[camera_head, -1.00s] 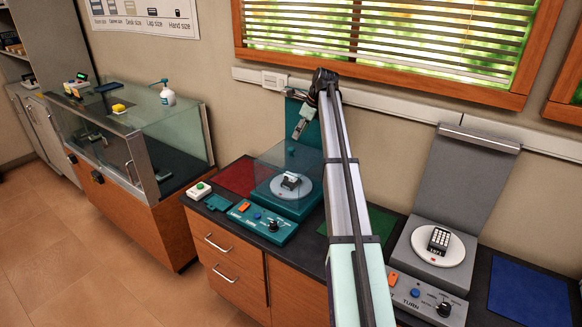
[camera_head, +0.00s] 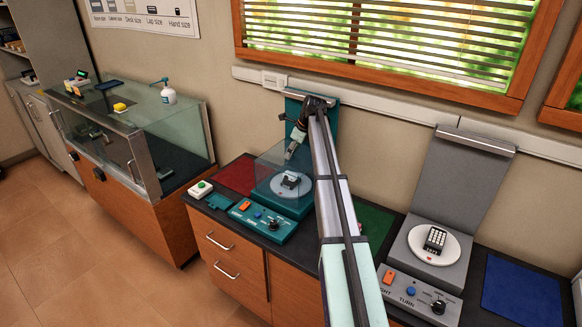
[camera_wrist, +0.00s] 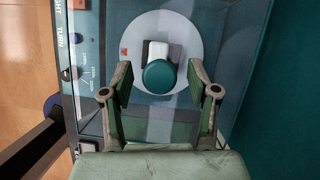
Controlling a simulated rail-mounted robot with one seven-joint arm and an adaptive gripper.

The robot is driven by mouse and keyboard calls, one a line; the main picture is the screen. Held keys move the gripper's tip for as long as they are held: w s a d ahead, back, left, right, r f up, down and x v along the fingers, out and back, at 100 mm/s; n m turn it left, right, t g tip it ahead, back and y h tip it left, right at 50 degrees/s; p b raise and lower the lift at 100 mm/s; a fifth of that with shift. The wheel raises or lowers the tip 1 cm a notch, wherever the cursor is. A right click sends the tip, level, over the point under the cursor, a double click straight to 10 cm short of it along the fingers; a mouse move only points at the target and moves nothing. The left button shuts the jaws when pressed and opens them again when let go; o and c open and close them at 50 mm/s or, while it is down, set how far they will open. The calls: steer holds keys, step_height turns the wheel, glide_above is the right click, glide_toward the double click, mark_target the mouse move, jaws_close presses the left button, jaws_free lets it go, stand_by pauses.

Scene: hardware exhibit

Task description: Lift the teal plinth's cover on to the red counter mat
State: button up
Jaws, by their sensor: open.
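The teal plinth (camera_head: 262,224) stands on the dark counter, with a clear box-shaped cover (camera_head: 268,160) over its round pale turntable (camera_head: 270,190). A small light-coloured device sits on the turntable. In the wrist view, the cover's round teal knob (camera_wrist: 160,77) appears between my fingers and partly hides the device. My gripper (camera_head: 290,155) is open above the cover; both fingers also show in the wrist view (camera_wrist: 160,70). I cannot tell whether the fingertips are level with the knob. The red counter mat (camera_head: 238,174) lies bare just left of the plinth.
A grey plinth (camera_head: 420,285) with an uncovered turntable stands to the right, near a green mat (camera_head: 375,222) and a blue mat (camera_head: 522,292). A glass display case (camera_head: 140,140) stands further left.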

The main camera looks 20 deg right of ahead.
jaws_close()
steer(key=shift+r, duration=0.1)
steer(key=shift+r+b, duration=0.3)
steer(key=shift+r, duration=0.25)
step_height(320, 180, up, 16)
steer(key=p, duration=0.2)
steer(key=shift+f, duration=0.2)
stand_by(0.4)
steer(key=shift+w+r+p, duration=0.15)
steer(key=shift+p, duration=0.6)
